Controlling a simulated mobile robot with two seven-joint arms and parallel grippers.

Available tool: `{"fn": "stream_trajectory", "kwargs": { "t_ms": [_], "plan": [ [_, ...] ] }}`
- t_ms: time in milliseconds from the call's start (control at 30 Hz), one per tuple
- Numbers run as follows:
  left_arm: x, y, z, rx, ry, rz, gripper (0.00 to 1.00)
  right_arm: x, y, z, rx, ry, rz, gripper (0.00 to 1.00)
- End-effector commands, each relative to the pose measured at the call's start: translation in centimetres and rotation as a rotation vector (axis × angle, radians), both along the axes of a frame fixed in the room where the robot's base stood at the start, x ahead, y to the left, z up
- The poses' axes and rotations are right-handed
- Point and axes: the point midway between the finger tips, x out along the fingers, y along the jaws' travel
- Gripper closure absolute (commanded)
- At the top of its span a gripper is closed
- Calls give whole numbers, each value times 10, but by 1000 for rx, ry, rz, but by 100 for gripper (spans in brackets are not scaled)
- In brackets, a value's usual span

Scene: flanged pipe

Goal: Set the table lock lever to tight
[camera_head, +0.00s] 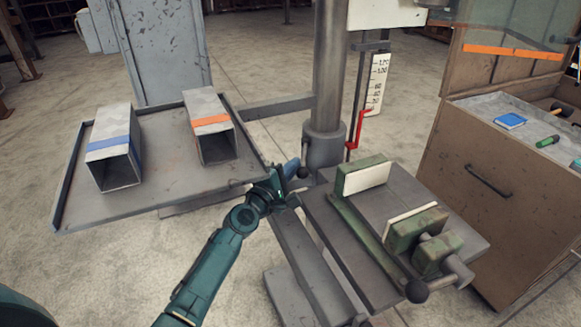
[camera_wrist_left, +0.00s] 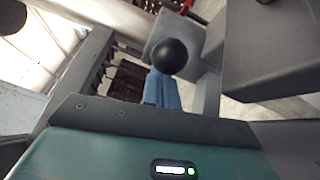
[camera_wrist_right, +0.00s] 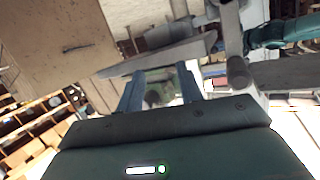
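The table lock lever (camera_head: 304,160) is a short dark bar with a black ball knob, on the collar at the base of the grey column. The knob also shows in the left wrist view (camera_wrist_left: 170,57). My left gripper (camera_head: 293,168) is at the knob, just left of it. Its blue fingers (camera_wrist_left: 162,90) show close together as one block, with the ball overlapping their tips; any contact is unclear. My right gripper (camera_wrist_right: 160,85) is open and empty; it is not in the head view.
A tray (camera_head: 185,193) with two square pipes stands at left. A green vise (camera_head: 367,175) sits on the grey table right of the lever. A red pointer (camera_head: 362,125) is by the height scale (camera_head: 377,80). A wooden cabinet (camera_head: 490,190) stands at right.

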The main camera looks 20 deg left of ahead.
Motion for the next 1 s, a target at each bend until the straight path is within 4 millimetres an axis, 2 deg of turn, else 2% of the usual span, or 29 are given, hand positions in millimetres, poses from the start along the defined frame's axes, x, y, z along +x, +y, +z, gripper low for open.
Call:
{"fn": "stream_trajectory", "kwargs": {
  "t_ms": [33,200,333,800,1000],
  "plan": [
    [-1,-10,1,-4,2,-22,100,0,0,0,0,0,1,64],
    [-3,-10,1,-4,2,-22,100,0,1,1,1,0,1,64],
    [-14,-6,0,-5,4,-21,100,0,1,3,2,2,2,64],
    [-105,31,-7,-1,2,-6,100,0,3,-3,7,23,4,64],
    [-123,39,-7,-3,1,-1,100,1,3,-3,6,15,3,64]
  ]
}}
